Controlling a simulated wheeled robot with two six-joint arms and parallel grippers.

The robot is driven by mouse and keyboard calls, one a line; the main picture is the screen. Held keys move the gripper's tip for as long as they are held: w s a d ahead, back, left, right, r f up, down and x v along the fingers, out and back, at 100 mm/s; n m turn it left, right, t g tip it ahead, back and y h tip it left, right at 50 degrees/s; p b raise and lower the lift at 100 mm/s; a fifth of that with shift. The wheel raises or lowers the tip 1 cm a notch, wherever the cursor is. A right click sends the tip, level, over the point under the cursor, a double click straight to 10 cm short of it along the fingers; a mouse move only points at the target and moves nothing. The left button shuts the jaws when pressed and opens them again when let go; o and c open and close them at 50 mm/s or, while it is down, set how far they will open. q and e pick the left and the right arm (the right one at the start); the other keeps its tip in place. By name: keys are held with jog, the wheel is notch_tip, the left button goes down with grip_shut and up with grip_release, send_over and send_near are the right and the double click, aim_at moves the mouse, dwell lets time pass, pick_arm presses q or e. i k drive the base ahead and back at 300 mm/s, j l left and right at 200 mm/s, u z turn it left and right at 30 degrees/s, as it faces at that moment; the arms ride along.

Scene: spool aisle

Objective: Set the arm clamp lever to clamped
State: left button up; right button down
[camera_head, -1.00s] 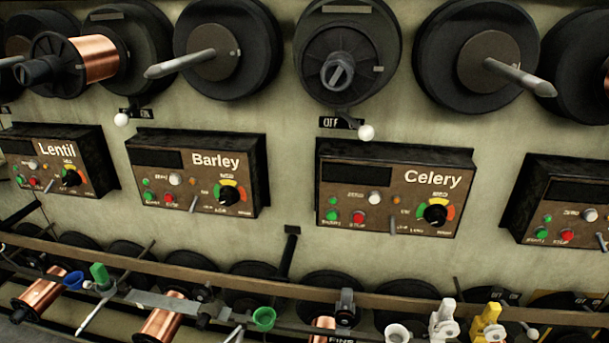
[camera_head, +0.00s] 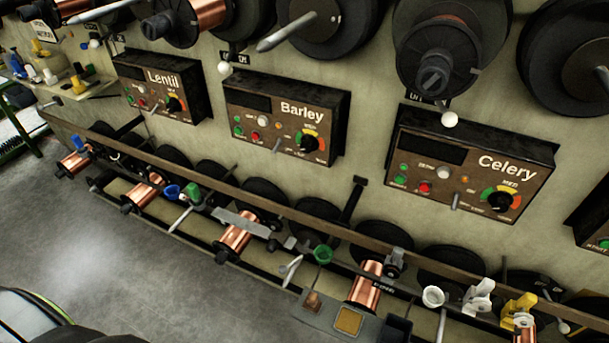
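No part is clearly readable as the arm clamp lever. White-knobbed levers show under the upper spools: one above the Barley box (camera_head: 224,68), one above the Celery box (camera_head: 449,119) and one near the Lentil box (camera_head: 95,43). Small ON/OFF plates sit beside them, too small to read surely. On the lower rail are a grey clamp-like part (camera_head: 395,262), a white clamp-like piece (camera_head: 478,298) and a yellow one (camera_head: 519,309). Neither of my grippers is in view.
Control boxes Lentil (camera_head: 160,87), Barley (camera_head: 285,117) and Celery (camera_head: 470,162) stick out from the wall. Grey floor (camera_head: 90,240) is clear at lower left. A cluttered shelf (camera_head: 75,100) stands far left.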

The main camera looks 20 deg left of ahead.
aim_at(283, 269)
jog(key=i+j+u, duration=0.15)
jog(key=u, duration=0.7)
jog(key=j+z, duration=0.25)
jog(key=j, duration=0.35)
jog(key=j+z, duration=0.3)
jog(key=j, duration=0.35)
jog(key=j+z, duration=0.25)
jog(key=j, duration=0.35)
jog(key=k+j+z, duration=0.25)
jog(key=j, duration=0.35)
